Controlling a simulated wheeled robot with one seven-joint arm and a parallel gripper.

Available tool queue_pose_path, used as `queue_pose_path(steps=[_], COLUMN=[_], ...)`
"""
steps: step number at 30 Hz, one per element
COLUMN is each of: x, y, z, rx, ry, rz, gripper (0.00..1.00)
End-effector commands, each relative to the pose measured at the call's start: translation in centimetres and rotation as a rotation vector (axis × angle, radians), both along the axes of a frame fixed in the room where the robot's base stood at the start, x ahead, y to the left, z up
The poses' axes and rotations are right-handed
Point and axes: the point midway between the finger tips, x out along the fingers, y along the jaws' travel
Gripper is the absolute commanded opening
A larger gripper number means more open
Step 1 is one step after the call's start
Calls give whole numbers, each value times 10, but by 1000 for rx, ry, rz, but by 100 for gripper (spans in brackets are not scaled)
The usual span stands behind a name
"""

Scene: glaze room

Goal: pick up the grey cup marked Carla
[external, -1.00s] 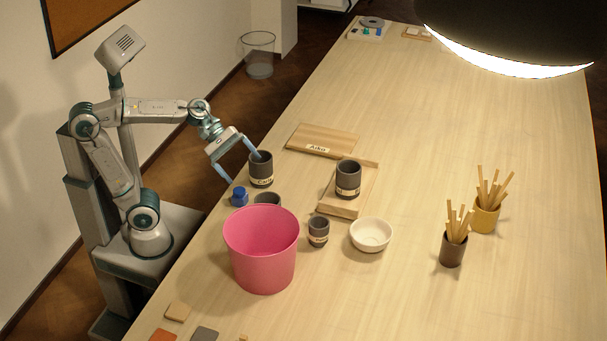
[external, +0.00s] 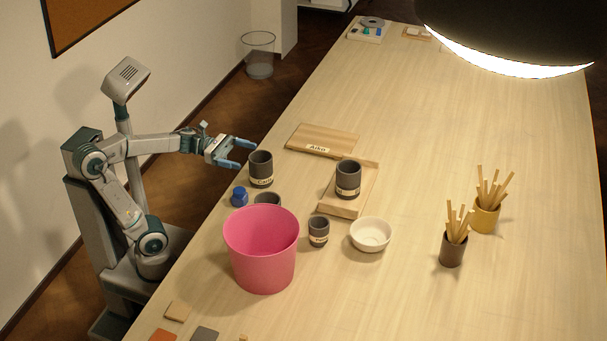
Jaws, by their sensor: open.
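A dark grey cup (external: 261,170) stands upright near the table's left edge; its pale label is small but seems to read Carla. My gripper (external: 242,154) is open and empty, its two blue fingers pointing right, just left of this cup and apart from it. A second grey cup (external: 348,180) stands on a wooden board to the right; I cannot read its label. A smaller grey cup (external: 318,232) stands nearer the front. Another grey vessel (external: 267,198) is partly hidden behind the pink bucket (external: 262,255).
A blue jar (external: 239,197) stands close in front of the labelled cup. A wooden board (external: 325,138) with an Aiko label lies behind it. A white bowl (external: 370,234) and two stick holders (external: 453,250), (external: 485,216) stand to the right. The table's far middle is clear.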

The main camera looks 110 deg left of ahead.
Motion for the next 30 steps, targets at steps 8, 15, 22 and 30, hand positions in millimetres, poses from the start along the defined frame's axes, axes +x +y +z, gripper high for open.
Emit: queue_pose_path(steps=[8,15,22,30], x=[35,59,86,88], y=[-2,-3,-4,-4], z=[-1,-7,-6,-5], rx=[0,1,2,1], ry=[1,3,2,1], rz=[-1,-1,0,0], gripper=[94,94,94,91])
